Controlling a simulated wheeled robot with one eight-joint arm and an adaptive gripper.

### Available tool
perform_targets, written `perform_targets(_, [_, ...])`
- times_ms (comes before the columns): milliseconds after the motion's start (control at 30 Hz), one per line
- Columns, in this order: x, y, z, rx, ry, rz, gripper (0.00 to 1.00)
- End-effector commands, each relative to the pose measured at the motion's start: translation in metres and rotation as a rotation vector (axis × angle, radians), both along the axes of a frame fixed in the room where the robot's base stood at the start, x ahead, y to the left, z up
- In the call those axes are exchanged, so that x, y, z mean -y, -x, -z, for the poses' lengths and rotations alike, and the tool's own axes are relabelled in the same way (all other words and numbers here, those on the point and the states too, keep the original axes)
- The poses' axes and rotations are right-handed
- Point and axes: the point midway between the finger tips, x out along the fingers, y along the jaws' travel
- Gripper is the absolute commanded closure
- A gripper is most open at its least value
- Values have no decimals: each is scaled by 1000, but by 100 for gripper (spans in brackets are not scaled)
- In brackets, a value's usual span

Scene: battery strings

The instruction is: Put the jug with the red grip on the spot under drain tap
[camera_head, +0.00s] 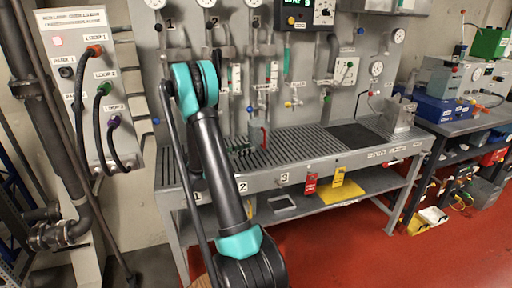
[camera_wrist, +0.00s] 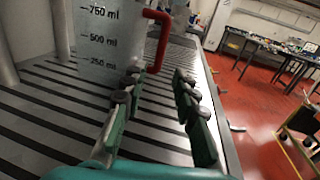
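The clear jug with the red grip (camera_wrist: 98,42) stands upright on the slatted bench top in the wrist view, with 250, 500 and 750 ml marks. Its red grip (camera_wrist: 158,40) points right. In the head view the jug (camera_head: 257,133) is small, near the back of the slats. My gripper (camera_wrist: 155,92) has its two green fingers apart with nothing between them. It is low over the slats, on the near side of the red grip and apart from it. I cannot tell which tap is the drain tap, nor make out the spot under it.
The slatted bench (camera_head: 308,142) has a dark mat (camera_head: 355,134) at its right. Gauges, tubes and taps line the grey back panel (camera_head: 290,65). A second table with a blue box (camera_head: 440,106) stands right.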

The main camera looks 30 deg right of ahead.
Motion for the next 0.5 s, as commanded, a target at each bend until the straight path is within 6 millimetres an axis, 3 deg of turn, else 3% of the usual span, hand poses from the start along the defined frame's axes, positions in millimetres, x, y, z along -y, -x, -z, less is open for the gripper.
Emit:
perform_targets(200, [-21, -1, 0, 0, 0, 0, 71])
perform_targets(500, [-23, -1, 0, 0, 0, 0, 71])
